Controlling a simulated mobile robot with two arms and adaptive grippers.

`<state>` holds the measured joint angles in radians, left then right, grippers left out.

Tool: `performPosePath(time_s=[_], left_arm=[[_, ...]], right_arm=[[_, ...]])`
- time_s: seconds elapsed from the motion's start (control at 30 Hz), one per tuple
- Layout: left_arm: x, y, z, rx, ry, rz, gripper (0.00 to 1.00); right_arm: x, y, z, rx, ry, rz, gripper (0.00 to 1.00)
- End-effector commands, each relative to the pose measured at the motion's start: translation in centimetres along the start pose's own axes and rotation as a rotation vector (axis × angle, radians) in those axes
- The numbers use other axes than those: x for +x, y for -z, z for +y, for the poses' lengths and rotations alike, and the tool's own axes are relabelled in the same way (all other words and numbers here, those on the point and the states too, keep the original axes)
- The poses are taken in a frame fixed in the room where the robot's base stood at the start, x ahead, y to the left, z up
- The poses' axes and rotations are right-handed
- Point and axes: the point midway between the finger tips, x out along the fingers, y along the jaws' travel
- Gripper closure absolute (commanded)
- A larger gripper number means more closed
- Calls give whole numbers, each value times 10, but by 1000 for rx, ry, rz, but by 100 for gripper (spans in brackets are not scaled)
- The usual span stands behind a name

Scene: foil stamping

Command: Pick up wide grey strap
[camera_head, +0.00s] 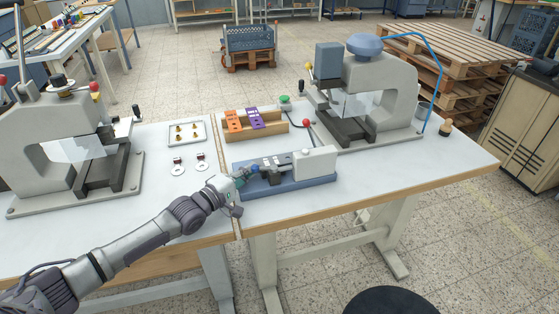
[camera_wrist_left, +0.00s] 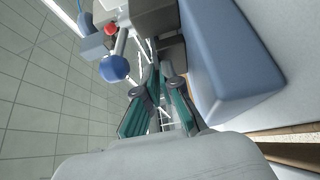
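I cannot make out a wide grey strap for certain in either view. Two small dark pieces with pale rings (camera_head: 177,166) lie on the table left of my left gripper (camera_head: 245,174); they are too small to name. My left gripper is at the left end of a blue-based fixture (camera_head: 298,183), close to its blue ball knob. In the left wrist view the teal fingers (camera_wrist_left: 161,85) stand apart with a gap between them, pointing at the fixture's dark grey part (camera_wrist_left: 170,48). The blue ball (camera_wrist_left: 114,68) is beside the fingers. My right gripper does not show.
A wooden rack (camera_head: 272,129) with an orange and a purple piece stands behind the fixture. A white tray (camera_head: 201,123) holds small brass pieces. Grey presses stand at left (camera_head: 32,137) and right (camera_head: 397,105). The table's front right is clear.

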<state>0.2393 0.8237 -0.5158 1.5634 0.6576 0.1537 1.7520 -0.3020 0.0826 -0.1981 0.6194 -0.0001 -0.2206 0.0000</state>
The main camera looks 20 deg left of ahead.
Motion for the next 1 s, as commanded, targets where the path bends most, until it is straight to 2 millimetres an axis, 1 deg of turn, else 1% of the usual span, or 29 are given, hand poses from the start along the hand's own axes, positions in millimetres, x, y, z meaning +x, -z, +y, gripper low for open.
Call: performPosePath(time_s=[0.23,0.37,0.47,0.57,0.6,0.67,0.77,0.8,0.87,0.9,1.0], left_arm=[[0,0,1,0,0,0,100],[0,0,9,0,-2,0,100],[0,0,20,-1,-2,-1,100],[0,0,37,1,-3,-1,100],[0,0,45,2,-4,-1,100],[-2,17,48,10,1,1,100],[-5,41,62,15,-1,2,100],[-8,52,69,15,-1,4,100],[-8,63,78,14,-2,2,100],[-10,72,83,13,-2,4,100],[-12,86,93,7,-3,1,100]], right_arm=[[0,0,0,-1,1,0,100],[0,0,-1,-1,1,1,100],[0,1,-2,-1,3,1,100],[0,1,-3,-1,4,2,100],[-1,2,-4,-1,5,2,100],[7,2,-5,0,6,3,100],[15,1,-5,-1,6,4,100],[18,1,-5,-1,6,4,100],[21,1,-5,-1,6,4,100],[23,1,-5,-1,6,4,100],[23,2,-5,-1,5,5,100]])
